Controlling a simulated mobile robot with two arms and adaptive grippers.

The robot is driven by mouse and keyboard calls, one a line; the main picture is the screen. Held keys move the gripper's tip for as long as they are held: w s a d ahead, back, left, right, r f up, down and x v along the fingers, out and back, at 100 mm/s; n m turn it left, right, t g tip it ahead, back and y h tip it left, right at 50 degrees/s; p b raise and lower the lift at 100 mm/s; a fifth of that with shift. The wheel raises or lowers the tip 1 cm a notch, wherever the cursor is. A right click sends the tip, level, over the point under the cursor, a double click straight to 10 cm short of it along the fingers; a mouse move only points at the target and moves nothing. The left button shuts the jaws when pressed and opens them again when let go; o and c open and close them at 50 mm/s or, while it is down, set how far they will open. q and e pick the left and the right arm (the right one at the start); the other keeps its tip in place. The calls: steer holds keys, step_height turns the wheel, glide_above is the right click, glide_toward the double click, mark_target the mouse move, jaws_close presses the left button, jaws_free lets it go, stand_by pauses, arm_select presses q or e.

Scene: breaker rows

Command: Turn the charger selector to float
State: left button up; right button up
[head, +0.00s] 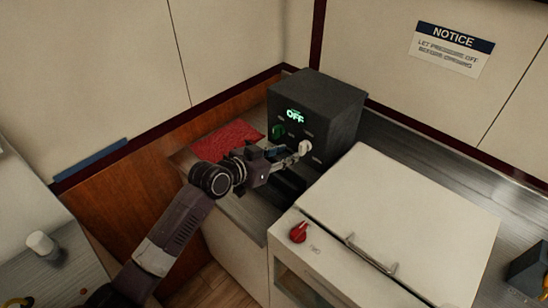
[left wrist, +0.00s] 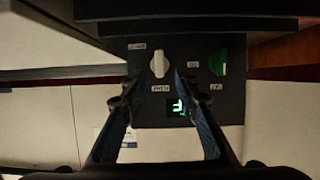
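The charger is a dark box (head: 340,110) at the back of the counter, with a green lit display (head: 295,116) reading OFF. Its front has a green knob (head: 278,131) and a white knob (head: 305,147). In the left wrist view, the face appears upside down, with the white knob (left wrist: 159,65), the green knob (left wrist: 217,62) and small labels too blurred to read. My left gripper (left wrist: 157,84) is open, its fingertips apart on either side of the white knob's line; I cannot tell whether they touch it. My right gripper is not in view.
A white cabinet (head: 400,205) with a bar handle and a red knob (head: 298,232) stands close to the right of my left gripper. A red cloth (head: 228,139) lies left of the box. A notice (head: 453,48) hangs on the back wall.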

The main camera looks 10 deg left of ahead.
arm_select(q)
steer(key=v, duration=0.5)
stand_by(0.5)
